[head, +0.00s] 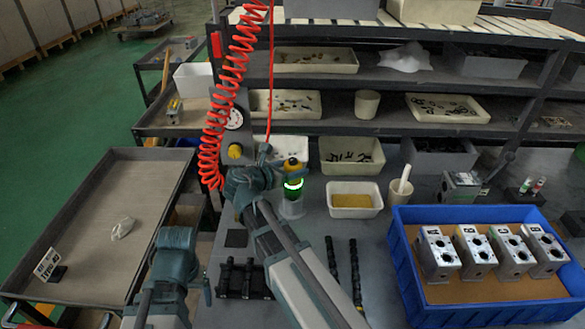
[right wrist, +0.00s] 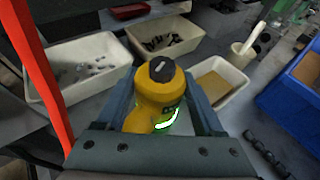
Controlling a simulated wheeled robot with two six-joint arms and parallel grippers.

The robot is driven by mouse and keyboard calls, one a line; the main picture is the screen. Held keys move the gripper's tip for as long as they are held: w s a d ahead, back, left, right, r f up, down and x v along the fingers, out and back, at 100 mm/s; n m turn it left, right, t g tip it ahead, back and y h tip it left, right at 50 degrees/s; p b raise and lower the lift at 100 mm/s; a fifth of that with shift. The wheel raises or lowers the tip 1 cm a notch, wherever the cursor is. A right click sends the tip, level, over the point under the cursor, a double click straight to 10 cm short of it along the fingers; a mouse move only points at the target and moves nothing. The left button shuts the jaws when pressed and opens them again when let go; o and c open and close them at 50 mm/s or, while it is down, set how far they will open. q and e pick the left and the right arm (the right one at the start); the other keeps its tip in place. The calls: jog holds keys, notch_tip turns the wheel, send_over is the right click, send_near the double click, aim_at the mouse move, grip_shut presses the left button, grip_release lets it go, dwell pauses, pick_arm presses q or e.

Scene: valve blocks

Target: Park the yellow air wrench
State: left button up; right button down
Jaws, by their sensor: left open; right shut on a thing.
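The yellow air wrench (head: 293,166) is upright by the rear of the grey bench, with a glowing green ring around its lower part. My right gripper (head: 268,172) is shut on the wrench. In the right wrist view the yellow body with its black cap (right wrist: 161,70) is between the fingers (right wrist: 160,105). My left gripper (head: 178,250) is open, low over the gap between the grey tray cart and bench; its fingertips are hardly visible.
A red coiled hose (head: 232,80) hangs beside my right gripper. A blue crate (head: 398,250) with several lettered valve blocks is at right. A white bin with a yellow sponge-like pad (head: 353,200) and black tools (head: 356,272) are on the bench. Shelves with bins rise behind.

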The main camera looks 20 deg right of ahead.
pick_arm(q)
jog(key=shift+f+b, duration=0.65)
jog(key=shift+f, duration=0.05)
pick_arm(e)
jog(key=shift+f, duration=0.7)
pick_arm(q)
jog(key=shift+s+f+b, duration=0.25)
jog(key=shift+b, duration=0.1)
pick_arm(e)
jog(key=shift+s+f, duration=0.2)
